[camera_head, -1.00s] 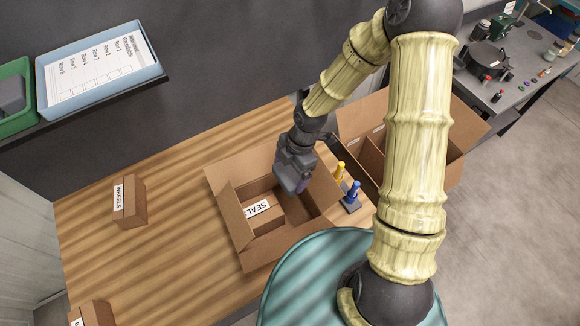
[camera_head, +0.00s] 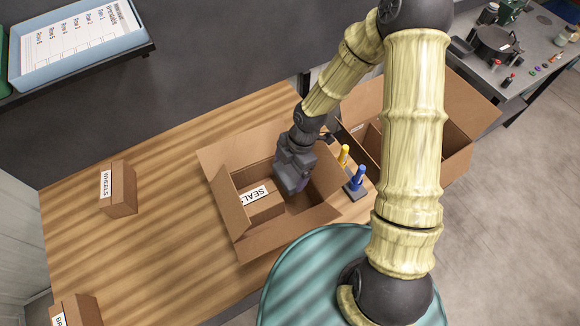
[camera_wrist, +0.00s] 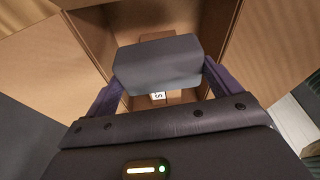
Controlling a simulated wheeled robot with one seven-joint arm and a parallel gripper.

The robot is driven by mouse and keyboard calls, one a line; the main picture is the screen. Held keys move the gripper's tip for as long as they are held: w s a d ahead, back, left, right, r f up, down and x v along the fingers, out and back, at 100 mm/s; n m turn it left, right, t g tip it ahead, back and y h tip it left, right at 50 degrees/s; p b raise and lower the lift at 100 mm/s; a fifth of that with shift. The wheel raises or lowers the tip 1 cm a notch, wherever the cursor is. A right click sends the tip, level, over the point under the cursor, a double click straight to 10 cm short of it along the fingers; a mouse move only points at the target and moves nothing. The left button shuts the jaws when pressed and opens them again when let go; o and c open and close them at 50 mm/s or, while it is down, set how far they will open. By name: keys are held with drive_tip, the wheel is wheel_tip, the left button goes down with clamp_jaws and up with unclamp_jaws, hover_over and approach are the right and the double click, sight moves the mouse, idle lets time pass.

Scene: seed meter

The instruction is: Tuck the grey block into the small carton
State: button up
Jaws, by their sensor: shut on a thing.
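The grey block (camera_wrist: 158,64) is held between the two purple fingers of my gripper (camera_wrist: 160,78) in the wrist view. The small carton (camera_head: 284,231) is an open brown box with its flaps spread, in the middle of the wooden table. My gripper (camera_head: 291,188) points down into the carton's opening, on its right side. In the head view the gripper hides the block. In the wrist view the carton's inside lies beyond the block; I cannot tell whether the block touches the floor.
A brown box labelled SEALS (camera_head: 262,204) sits inside the carton, left of my gripper. A larger divided carton (camera_head: 459,148) stands to the right. Yellow and blue upright tools (camera_head: 356,181) stand close to the small carton's right side. A WHEELS box (camera_head: 122,190) is on the left.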

wheel_tip(320, 180, down, 12)
drive_tip(key=b, duration=0.8)
drive_tip(key=shift+f+b, duration=0.2)
drive_tip(key=shift+b, duration=0.2)
drive_tip(key=o, duration=0.7)
drive_tip(key=shift+r, duration=0.1)
drive_tip(key=shift+w+r+p, duration=0.1)
drive_tip(key=shift+r+p, duration=0.45)
drive_tip(key=shift+p, duration=0.1)
drive_tip(key=shift+r+p, duration=0.6)
drive_tip(key=shift+r, duration=0.2)
wheel_tip(320, 180, up, 9)
drive_tip(key=p, duration=0.8)
drive_tip(key=shift+r, duration=0.15)
